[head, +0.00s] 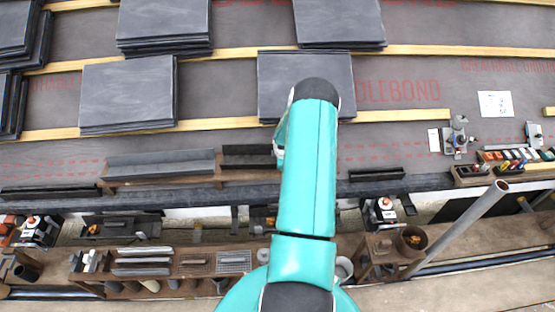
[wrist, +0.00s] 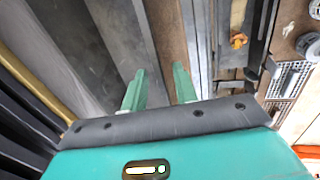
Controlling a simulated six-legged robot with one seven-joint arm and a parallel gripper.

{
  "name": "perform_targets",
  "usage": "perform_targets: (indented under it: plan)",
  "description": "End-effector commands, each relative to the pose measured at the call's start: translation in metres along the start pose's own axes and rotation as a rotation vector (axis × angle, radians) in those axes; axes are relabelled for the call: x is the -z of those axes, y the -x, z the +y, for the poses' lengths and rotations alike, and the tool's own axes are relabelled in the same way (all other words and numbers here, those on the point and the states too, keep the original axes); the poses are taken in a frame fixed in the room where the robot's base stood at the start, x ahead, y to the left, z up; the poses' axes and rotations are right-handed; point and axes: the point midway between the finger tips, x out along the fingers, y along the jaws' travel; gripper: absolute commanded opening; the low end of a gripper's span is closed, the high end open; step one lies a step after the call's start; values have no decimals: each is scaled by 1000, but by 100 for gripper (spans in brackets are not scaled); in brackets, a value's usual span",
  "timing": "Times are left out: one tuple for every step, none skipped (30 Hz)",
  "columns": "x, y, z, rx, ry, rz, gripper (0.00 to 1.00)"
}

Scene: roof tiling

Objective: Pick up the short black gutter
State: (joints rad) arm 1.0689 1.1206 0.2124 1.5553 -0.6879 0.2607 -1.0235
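In the head view a short black gutter piece (head: 247,156) lies at the end of a longer grey gutter (head: 160,165), partly hidden behind my arm. Another short black piece (head: 377,174) lies to the right of my arm, on the dark eave strip. I cannot tell for certain which of the two is the short black gutter. In the wrist view my gripper (wrist: 161,79) has its two green fingers apart with nothing between them. Long grey and brown strips run beyond the fingertips. My arm hides most of the gripper in the head view.
Slate stacks (head: 128,93) lie on the battens (head: 225,122) up the roof. A wooden rack (head: 140,272) with metal pieces stands at the lower left. A grey pipe (head: 455,228) slants at the right, near toolboxes (head: 505,160). The membrane right of my arm is mostly clear.

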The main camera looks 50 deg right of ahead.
Motion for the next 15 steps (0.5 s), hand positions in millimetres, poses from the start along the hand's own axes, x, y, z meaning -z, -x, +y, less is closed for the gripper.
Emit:
perform_targets:
  plan:
    - [1, -8, 0, 1, 0, 1, 29]
    - [1, -11, 0, 0, 0, 0, 29]
    - [1, -14, 1, 0, 0, 0, 29]
    - [1, -16, 1, 0, 0, 0, 29]
    - [1, -17, 1, -1, 0, 0, 29]
    - [1, -18, 1, -1, 0, 0, 29]
    - [1, -18, 1, -1, 0, 0, 29]
    - [1, -18, 1, -1, 0, 0, 29]
    - [1, -17, 1, -1, 0, 0, 29]
    - [1, -17, 1, -1, 0, 0, 29]
    - [1, -17, 1, -1, 0, 0, 29]
    - [1, -17, 1, -1, 0, 0, 25]
    - [1, -17, 1, -1, 0, 0, 19]
    - [1, -17, 1, -1, 0, 0, 13]
    - [1, -17, 1, -1, 0, 0, 5]
